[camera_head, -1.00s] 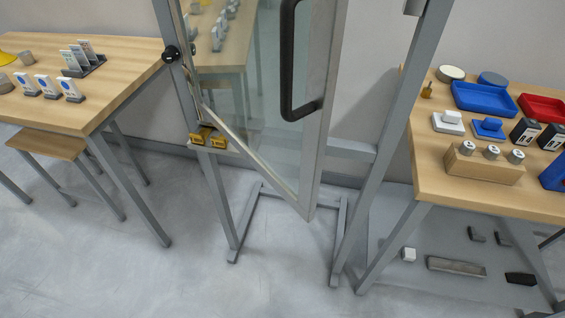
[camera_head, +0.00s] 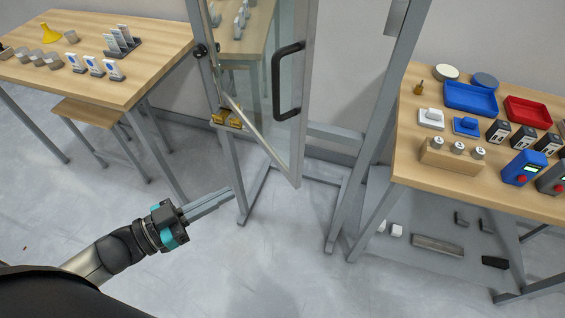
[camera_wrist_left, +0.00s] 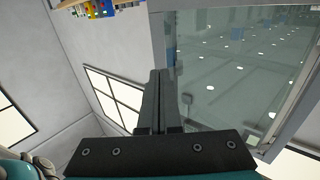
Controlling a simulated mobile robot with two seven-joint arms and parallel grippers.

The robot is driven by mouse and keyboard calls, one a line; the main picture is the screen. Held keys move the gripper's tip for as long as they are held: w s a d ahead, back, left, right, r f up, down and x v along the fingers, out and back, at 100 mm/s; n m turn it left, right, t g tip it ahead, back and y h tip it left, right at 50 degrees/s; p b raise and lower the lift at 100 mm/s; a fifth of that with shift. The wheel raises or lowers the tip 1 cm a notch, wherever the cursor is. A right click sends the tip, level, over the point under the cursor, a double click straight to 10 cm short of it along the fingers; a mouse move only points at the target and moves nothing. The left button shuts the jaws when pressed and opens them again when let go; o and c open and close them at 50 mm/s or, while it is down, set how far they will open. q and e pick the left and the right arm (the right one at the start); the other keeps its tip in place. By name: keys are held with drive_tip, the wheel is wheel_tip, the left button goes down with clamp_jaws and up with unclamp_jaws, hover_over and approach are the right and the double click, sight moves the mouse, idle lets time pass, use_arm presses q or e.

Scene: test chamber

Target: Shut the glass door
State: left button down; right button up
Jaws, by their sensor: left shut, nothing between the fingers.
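The glass door (camera_head: 262,85) stands ajar in its grey metal frame (camera_head: 383,120), its free edge swung out toward me. A black handle (camera_head: 287,80) is on the door's right side. Brass-coloured hinge parts (camera_head: 227,118) show at the lower left of the door. My left gripper (camera_head: 231,191) is shut and empty, in front of and below the door's lower left, apart from it. In the left wrist view the shut fingers (camera_wrist_left: 157,100) point upward, and the door's glass (camera_wrist_left: 235,70) fills the right side. My right gripper is not in view.
A wooden table (camera_head: 150,75) with cards and weights stands at the left, with a stool (camera_head: 88,112) below. Another table (camera_head: 410,150) with trays and boxes stands right of the frame, with a low shelf (camera_head: 400,262) beneath. The floor in front is clear.

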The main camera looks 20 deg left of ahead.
use_arm(q)
drive_tip(key=p, duration=0.1)
approach(292, 159)
drive_tip(key=x, duration=0.5)
drive_tip(key=shift+w, duration=0.2)
drive_tip(key=shift+x, duration=0.75)
drive_tip(key=shift+f, duration=0.15)
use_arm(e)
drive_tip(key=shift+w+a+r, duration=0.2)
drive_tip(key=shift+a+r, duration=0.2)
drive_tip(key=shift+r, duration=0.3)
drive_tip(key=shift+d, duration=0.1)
use_arm(q)
drive_tip(key=shift+d, duration=0.1)
